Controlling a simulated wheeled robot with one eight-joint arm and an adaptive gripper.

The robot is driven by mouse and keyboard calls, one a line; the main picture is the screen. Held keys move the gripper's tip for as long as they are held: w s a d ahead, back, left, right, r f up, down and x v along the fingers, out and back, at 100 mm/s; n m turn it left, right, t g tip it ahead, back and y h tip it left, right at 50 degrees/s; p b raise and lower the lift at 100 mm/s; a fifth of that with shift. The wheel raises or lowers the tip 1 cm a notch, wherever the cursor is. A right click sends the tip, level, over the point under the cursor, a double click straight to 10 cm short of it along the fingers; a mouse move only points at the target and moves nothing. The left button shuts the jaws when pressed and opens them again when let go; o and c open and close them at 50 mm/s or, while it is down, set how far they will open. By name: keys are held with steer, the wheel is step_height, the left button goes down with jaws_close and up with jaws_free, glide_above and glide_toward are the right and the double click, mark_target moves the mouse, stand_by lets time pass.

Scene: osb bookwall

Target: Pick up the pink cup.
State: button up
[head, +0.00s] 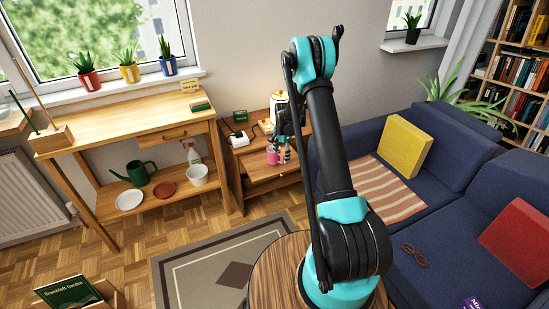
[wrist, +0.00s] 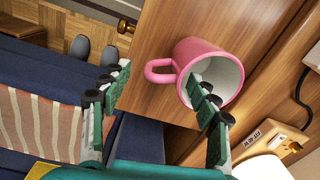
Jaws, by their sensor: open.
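The pink cup (wrist: 183,52) stands on the wooden cabinet top in the wrist view, its pale mouth facing the camera and its handle towards the left. My gripper (wrist: 158,80) is open, with green-padded fingers. The right finger overlaps the cup's mouth and hides part of it; I cannot tell whether its tip is inside. The handle lies in the gap between the fingers, and neither finger is visibly closed on it. In the head view the pink cup (head: 272,157) is small, with my gripper (head: 286,146) right beside it, partly covering the surroundings.
The blue sofa (head: 455,205) with a striped blanket (head: 378,190) is on the right. A wooden console table (head: 120,118) is on the left.

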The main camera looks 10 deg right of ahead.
step_height(320, 180, down, 4)
steer(key=shift+w+f, duration=0.15)
jaws_close()
stand_by(0.5)
